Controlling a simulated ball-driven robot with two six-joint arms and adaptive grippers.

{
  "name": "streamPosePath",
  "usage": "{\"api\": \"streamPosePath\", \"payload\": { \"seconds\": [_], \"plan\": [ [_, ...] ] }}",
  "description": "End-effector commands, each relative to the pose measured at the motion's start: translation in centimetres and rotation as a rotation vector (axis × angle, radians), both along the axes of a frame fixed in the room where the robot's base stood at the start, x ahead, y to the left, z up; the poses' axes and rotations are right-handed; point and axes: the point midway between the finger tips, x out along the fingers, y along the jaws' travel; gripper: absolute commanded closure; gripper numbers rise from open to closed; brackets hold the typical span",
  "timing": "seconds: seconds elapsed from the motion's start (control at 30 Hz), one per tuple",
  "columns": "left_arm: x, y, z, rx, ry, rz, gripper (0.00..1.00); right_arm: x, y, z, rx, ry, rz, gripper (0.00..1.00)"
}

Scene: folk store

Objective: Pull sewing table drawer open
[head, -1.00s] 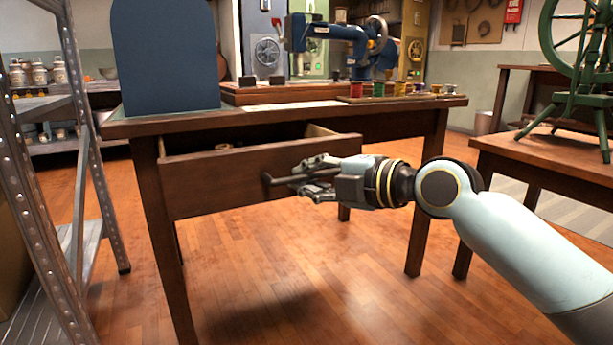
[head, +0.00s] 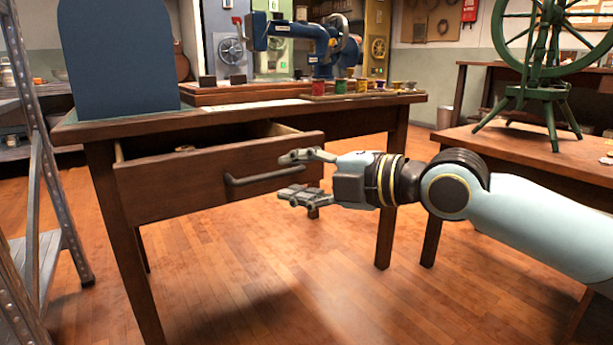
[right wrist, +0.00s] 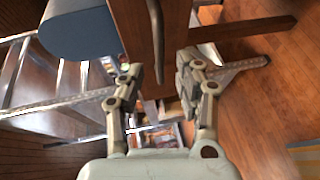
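The brown wooden sewing table (head: 350,126) stands in the middle of the head view. Its drawer (head: 165,192) is pulled out partway, and its open top shows beneath the tabletop. A dark bar handle (head: 265,176) crosses the drawer front. My right gripper (head: 293,175) is open and empty, just right of the handle, with its fingers spread above and below. In the right wrist view, the handle (right wrist: 156,35) lies ahead between the open fingers (right wrist: 160,75), apart from them. My left gripper is not in view.
A blue sewing machine (head: 310,40) and several thread spools (head: 360,86) stand on the table. A dark blue panel (head: 118,60) stands at its left. A metal shelf (head: 35,150) is at left. A second table (head: 530,148) with a green spinning wheel (head: 545,80) is at right.

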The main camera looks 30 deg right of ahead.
Motion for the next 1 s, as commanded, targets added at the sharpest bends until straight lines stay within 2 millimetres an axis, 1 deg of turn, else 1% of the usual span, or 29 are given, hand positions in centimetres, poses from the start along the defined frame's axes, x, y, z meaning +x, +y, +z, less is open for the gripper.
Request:
{"api": "streamPosePath", "payload": {
  "seconds": [0.1, 0.3, 0.87, 0.97, 1.0],
  "plan": [
    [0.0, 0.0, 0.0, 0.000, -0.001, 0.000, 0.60, -0.9, -0.7, 0.0, -0.008, 0.002, -0.009, 0.66],
    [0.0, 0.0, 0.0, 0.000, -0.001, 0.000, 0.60, -1.9, -1.0, 0.3, -0.003, 0.001, -0.003, 0.66],
    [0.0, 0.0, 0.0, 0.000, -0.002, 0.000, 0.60, -2.0, -1.0, 0.4, 0.001, -0.001, -0.002, 0.66],
    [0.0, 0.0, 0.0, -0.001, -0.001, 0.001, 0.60, -2.3, -1.0, -0.1, 0.004, 0.012, -0.004, 0.66],
    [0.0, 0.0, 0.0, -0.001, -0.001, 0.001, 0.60, -2.8, -0.9, -0.8, 0.015, 0.029, -0.009, 0.66]
  ]
}}
